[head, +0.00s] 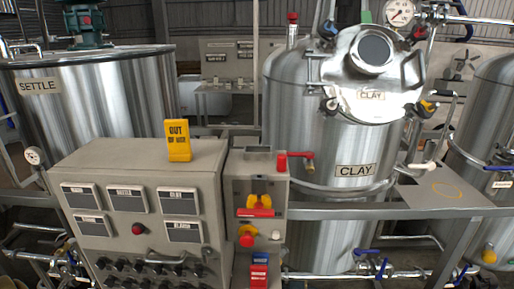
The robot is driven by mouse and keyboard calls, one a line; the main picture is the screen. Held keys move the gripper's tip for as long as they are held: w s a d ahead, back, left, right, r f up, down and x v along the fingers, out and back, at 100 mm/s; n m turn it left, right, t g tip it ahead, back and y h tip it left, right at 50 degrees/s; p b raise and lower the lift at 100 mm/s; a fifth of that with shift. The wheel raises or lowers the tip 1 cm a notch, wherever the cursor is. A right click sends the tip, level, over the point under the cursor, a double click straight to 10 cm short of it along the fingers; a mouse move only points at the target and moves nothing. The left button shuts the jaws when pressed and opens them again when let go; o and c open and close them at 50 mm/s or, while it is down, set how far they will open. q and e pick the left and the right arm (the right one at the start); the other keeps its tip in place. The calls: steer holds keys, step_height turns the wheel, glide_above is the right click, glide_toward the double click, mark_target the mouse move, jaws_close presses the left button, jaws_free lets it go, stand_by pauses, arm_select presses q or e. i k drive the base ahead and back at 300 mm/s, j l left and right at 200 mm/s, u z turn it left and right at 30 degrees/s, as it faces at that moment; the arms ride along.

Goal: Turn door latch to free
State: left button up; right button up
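A steel tank (335,150) marked CLAY stands right of centre. Its round hatch door (345,85), with a dark sight glass (375,50), appears closed on the upper front. A yellow and black knob (428,106) sits at the door's right edge. Neither of my grippers is in view.
A grey control cabinet (150,170) with meters and a yellow OUT sign (178,141) stands in front. Beside it, a switch box (258,185) carries a red and yellow handle (256,207). A SETTLE tank (110,100) stands left. A grey rail (400,208) crosses before the CLAY tank.

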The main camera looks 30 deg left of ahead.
mark_target(207, 253)
steer(key=u, duration=2)
